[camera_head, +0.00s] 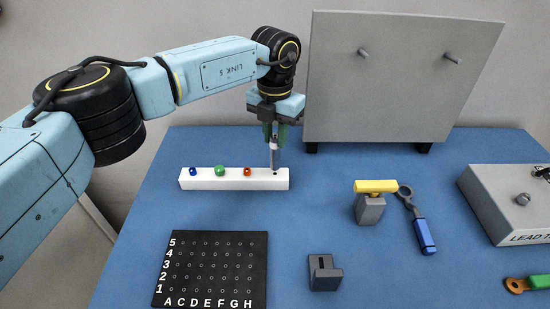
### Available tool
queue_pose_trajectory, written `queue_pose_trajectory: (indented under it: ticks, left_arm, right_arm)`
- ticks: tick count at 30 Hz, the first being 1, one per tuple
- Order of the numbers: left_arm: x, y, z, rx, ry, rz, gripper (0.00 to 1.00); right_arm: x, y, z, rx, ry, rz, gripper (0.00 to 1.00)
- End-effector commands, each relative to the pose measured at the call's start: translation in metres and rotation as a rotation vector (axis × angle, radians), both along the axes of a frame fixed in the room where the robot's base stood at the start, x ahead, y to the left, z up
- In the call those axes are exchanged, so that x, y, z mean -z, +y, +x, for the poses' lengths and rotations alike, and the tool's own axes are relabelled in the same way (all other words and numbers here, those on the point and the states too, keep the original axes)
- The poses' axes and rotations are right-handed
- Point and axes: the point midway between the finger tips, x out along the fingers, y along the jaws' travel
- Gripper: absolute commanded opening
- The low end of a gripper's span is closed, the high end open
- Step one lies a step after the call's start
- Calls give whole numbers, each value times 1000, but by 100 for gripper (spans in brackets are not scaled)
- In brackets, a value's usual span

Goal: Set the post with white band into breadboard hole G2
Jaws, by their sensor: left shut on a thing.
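My left gripper (274,137) points straight down over the right end of the white rack (205,182). It is shut on the post with white band (274,158), a slim grey upright pin. The post's lower end is right at the dark hole in the rack; I cannot tell whether it is still in the hole or just above it. The black breadboard (175,250) lies at the front left, with columns A to H and rows 1 to 5 of small holes, which look empty. My right gripper is not in view.
Blue (193,171), green (219,171) and orange (247,171) topped posts stand in the rack. A grey panel (400,90) stands behind. A grey slotted block (324,273), a yellow-topped block (375,187), a blue-handled tool (424,235) and a grey box (500,200) lie rightward.

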Motion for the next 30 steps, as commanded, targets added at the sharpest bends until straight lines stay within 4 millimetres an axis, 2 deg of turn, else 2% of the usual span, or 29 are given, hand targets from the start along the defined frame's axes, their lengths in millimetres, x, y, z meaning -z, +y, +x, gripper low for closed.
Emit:
queue_pose_trajectory:
  ticks: [9, 22, 30]
  left_arm:
    - [-3, 0, 0, 0, 0, 0, 0]
    - [-34, 0, 0, 0, -1, 1, 0]
    - [-35, 0, 0, 0, 0, 0, 0]
  right_arm:
    - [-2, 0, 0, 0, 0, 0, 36]
    - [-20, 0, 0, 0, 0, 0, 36]
    - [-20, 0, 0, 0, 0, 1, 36]
